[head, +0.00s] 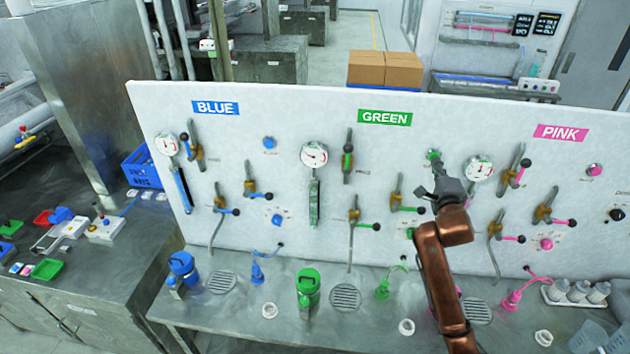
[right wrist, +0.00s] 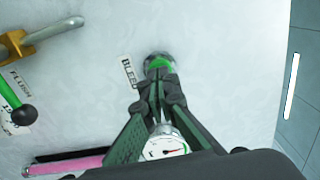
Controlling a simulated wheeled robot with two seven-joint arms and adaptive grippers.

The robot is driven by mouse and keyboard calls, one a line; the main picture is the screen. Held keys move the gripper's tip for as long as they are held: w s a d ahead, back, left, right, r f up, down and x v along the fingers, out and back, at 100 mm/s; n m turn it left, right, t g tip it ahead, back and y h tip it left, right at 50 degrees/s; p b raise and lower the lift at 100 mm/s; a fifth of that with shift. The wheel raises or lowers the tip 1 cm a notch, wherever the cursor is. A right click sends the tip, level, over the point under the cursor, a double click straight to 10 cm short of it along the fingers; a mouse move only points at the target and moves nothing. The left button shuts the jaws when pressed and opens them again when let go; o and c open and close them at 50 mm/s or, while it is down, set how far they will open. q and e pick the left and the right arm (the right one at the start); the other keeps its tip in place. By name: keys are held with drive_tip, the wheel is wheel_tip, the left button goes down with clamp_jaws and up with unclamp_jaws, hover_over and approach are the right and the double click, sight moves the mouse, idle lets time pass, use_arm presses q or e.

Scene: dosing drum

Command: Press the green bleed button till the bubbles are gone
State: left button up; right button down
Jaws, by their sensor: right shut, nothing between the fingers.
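The green bleed button (head: 433,155) is on the white panel, right of the GREEN label. It also shows in the right wrist view (right wrist: 157,59), beside a "BLEED" label. My right gripper (head: 437,168) is shut and empty, its fingertips right at the button. In the right wrist view the fingertips (right wrist: 160,76) cover the button's lower part; I cannot tell whether they touch or press it. The green sight tube (head: 314,203) hangs under a round gauge (head: 314,155); bubbles in it are too small to make out. My left gripper is not in view.
A second gauge (head: 479,168) sits just right of my right gripper. Valve levers with green handles (head: 406,209) stick out below left. A green-lidded container (head: 308,285) stands on the bench ledge. A pink-handled lever (head: 521,172) is further right.

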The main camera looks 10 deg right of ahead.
drive_tip(key=shift+w, duration=0.1)
idle(0.5)
drive_tip(key=shift+w+d, duration=0.2)
drive_tip(key=shift+w, duration=0.55)
drive_tip(key=shift+p+v, duration=0.4)
drive_tip(key=shift+v, duration=0.5)
drive_tip(key=shift+w, duration=0.2)
